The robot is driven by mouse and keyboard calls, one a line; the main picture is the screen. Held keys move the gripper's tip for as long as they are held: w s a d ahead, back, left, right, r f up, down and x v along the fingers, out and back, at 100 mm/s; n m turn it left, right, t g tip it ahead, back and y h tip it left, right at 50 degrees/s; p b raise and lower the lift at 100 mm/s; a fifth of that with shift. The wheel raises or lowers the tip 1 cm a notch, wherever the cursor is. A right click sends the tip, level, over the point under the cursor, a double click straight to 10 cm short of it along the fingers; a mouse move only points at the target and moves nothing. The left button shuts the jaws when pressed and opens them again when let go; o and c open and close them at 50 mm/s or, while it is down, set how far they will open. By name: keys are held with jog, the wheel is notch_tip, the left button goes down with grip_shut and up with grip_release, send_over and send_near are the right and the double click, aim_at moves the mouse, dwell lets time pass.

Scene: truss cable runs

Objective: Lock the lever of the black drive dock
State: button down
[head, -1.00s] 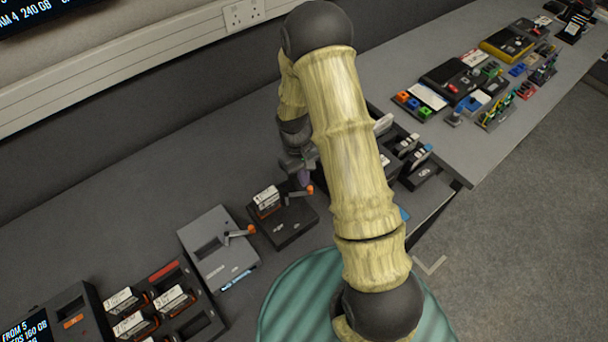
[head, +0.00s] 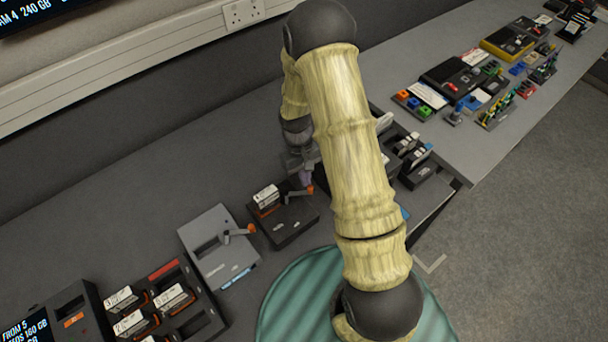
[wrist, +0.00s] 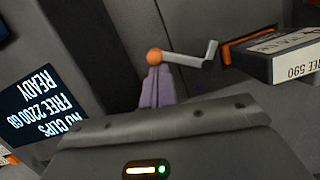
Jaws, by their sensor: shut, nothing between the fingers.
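The black drive dock (head: 292,229) stands on the bench, left of my arm. A drive (head: 266,197) with a white label sits upright in it; the wrist view shows the drive's end (wrist: 292,62), marked FREE 590. The dock's grey lever (wrist: 192,62) ends in an orange knob (wrist: 155,57), and the lever points toward my gripper. My gripper (wrist: 155,72) is shut and empty, its purple fingertips right at the knob; I cannot tell if they touch it. In the head view the gripper (head: 305,181) is at the dock's far right corner, partly hidden by my arm.
A grey dock (head: 216,254) with its own orange-knobbed lever stands left of the black one. A black bay (head: 190,312) with several drives is further left. Holders with drives (head: 420,168) stand close right of my arm. The bench behind the docks is clear.

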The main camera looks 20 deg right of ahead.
jog(key=shift+s+m, duration=0.15)
jog(key=shift+m, duration=0.15)
jog(key=m, duration=0.1)
jog(key=s+m, duration=0.1)
jog(key=shift+s+d+m+y, duration=0.1)
jog(key=shift+s+m+y, duration=0.1)
jog(key=shift+m+y, duration=0.1)
jog(key=m, duration=0.1)
jog(key=s+m, duration=0.1)
jog(key=shift+s+m+y, duration=0.25)
jog(key=shift+m+y, duration=0.05)
jog(key=shift+y, duration=0.1)
jog(key=m, duration=0.1)
jog(key=s+a+m, duration=0.1)
jog(key=shift+s+m+y, duration=0.15)
jog(key=shift+m+y, duration=0.15)
jog(key=shift+m, duration=0.1)
jog(key=shift+s+a+m+t+y+b, duration=0.2)
jog(key=shift+s+m, duration=0.1)
jog(key=shift+m, duration=0.4)
jog(key=shift+s+a+m+t+y+b, duration=0.15)
jog(key=shift+s+a+m+t, duration=0.1)
jog(key=shift+m, duration=0.45)
